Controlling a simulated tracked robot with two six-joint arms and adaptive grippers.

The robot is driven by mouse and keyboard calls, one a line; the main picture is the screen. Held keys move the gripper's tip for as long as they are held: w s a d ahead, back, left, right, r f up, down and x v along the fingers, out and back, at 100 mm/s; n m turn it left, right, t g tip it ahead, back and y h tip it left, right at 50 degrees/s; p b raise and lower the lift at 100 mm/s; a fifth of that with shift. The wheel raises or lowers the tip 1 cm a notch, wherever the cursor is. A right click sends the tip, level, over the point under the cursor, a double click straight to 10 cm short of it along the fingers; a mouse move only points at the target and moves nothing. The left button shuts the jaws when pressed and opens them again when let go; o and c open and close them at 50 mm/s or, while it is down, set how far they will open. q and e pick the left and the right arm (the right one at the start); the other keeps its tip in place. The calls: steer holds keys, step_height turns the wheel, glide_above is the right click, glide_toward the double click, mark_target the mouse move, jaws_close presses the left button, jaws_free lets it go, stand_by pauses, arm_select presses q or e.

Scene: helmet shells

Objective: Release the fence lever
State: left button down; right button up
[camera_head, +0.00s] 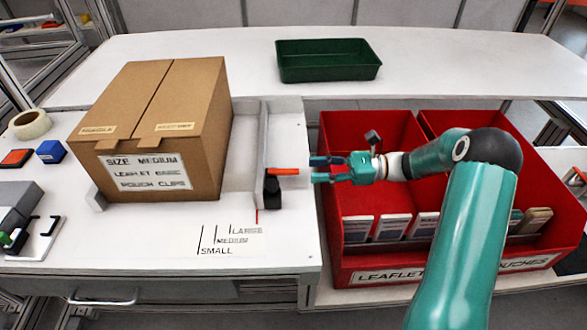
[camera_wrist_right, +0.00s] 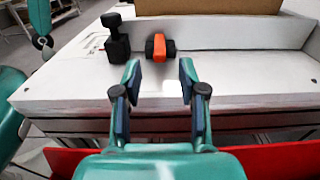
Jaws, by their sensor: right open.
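The fence lever (camera_head: 284,171) is an orange bar that points right from the fence (camera_head: 263,145), above a black block (camera_head: 272,192). In the right wrist view the lever (camera_wrist_right: 159,48) shows end-on, orange between dark parts, with a black knob standing to its left. My right gripper (camera_head: 317,169) is open and empty, just right of the lever's tip at about its height in the head view. In the right wrist view its fingers (camera_wrist_right: 157,72) are apart, with the lever seen beyond the gap, and nothing is between them. My left gripper is not in view.
A cardboard box (camera_head: 150,130) labelled SIZE MEDIUM stands left of the fence. Size marks (camera_head: 230,240) lie in front. A red bin (camera_head: 345,265) with leaflets sits under my right arm. A green tray (camera_head: 328,62) stands behind. Tape (camera_head: 30,124) lies far left.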

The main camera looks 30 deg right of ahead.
mark_target(294, 170)
steer(key=x, duration=0.6)
steer(key=shift+a, duration=0.2)
jaws_close()
